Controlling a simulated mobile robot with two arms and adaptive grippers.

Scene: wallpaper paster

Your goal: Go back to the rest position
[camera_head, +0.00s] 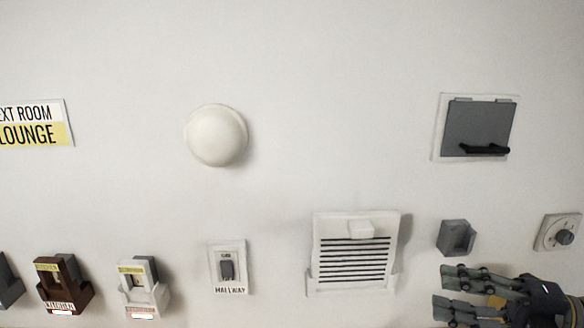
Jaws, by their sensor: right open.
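My right gripper (446,290) is at the lower right of the head view, its fingers pointing left and spread apart. It is open, and I see nothing between its fingers. It lies just below a small grey wall holder (457,238) and to the right of a white slatted vent (355,262). Part of its arm is cut off by the picture edge. My left gripper is not in view.
The pale wall carries a round white dome (217,135), a grey hatch (478,127) with a black handle, a HALLWAY switch (227,268), a round dial (559,233), a brown KITCHEN holder (62,285), a white holder (143,288) and a LOUNGE sign (35,124). The upper middle wall is bare.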

